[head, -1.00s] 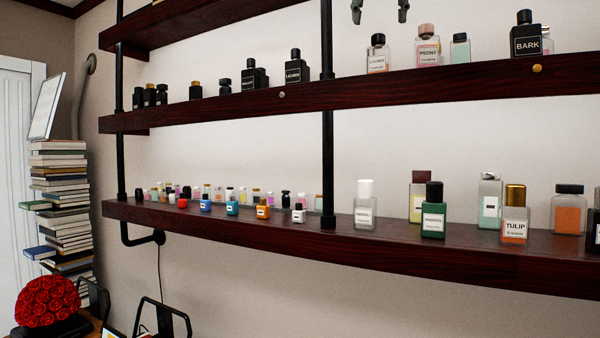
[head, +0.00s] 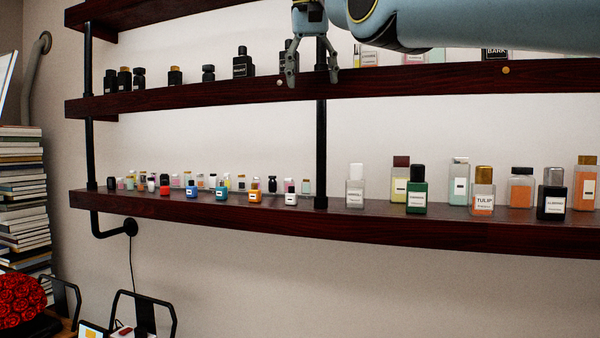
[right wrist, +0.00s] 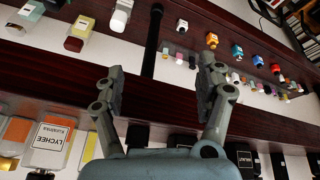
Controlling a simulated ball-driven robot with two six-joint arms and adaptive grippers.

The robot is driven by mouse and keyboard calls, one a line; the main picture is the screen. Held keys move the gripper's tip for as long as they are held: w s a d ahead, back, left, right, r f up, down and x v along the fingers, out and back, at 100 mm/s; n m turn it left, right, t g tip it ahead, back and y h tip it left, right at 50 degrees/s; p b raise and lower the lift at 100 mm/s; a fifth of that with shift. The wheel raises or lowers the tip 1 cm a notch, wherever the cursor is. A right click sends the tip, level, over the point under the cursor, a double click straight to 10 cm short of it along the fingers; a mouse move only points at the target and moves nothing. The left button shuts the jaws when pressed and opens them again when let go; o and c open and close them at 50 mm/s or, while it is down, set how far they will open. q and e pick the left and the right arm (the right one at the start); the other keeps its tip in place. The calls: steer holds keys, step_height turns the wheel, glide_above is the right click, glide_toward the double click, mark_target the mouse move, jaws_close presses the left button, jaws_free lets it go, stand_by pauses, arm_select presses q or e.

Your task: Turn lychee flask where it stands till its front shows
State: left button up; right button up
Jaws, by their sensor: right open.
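My left gripper is out of view.
A black flask (head: 243,65) stands left of my gripper on the upper shelf (head: 200,101); another is partly behind the gripper. A black upright pipe (head: 321,150) runs just behind it. The lower shelf (head: 400,226) holds many bottles, including a green one (head: 416,192).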

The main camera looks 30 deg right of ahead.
step_height(320, 180, down, 20)
steer(key=w+g+b, duration=0.1)
steer(key=g, duration=0.1)
steer(key=shift+w+a+f+n+g+b, duration=0.15)
steer(key=shift+a+f+n+g+b, duration=0.15)
steer(key=shift+a+g, duration=0.15)
stand_by(0.8)
